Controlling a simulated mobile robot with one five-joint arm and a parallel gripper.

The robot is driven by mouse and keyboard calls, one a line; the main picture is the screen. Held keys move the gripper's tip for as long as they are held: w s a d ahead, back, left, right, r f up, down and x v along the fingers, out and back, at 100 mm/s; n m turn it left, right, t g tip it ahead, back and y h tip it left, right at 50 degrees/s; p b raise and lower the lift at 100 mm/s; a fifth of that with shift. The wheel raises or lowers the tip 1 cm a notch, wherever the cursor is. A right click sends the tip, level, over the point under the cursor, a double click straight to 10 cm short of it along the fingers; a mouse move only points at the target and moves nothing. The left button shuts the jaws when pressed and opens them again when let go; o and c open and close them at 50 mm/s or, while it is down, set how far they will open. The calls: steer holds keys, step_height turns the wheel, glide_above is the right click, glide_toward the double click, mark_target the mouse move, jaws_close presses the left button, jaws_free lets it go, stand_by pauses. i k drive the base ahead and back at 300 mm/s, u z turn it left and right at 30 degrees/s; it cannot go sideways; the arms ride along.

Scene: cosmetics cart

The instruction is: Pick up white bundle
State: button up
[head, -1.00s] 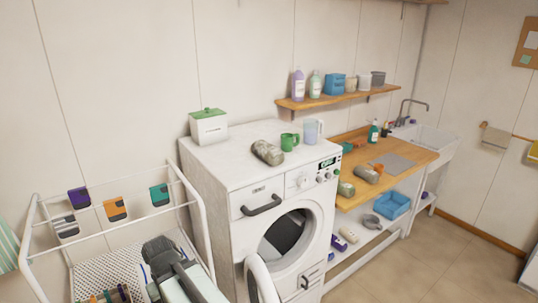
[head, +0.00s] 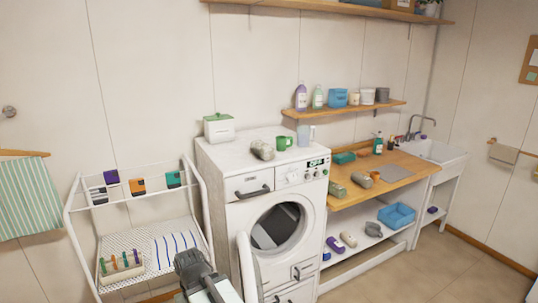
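No bundle here is plainly white. A pale grey speckled roll (head: 262,150) lies on top of the washing machine (head: 229,160), left of a green mug. Two more rolls lie on the wooden counter: a greenish one (head: 336,189) at its front left edge, and a grey one with a brownish end (head: 361,180) beside it. A small whitish roll (head: 348,239) lies on the lower shelf. My gripper (head: 188,262) is dark and low in the picture, in front of the wire rack and apart from all the rolls. Its fingertips cannot be made out.
The washing machine's round door (head: 247,268) stands open toward me. A white wire rack (head: 130,245) stands at left with a tray of coloured items. A green-lidded box (head: 219,127) stands on the washer. A blue basin (head: 396,215) is under the counter. Floor at right is clear.

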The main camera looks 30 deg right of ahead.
mark_target(263, 150)
steer(key=u, duration=2.3)
steer(key=i, duration=1.1)
steer(key=z, duration=3.05)
steer(key=i, duration=1.15)
steer(key=u, duration=0.05)
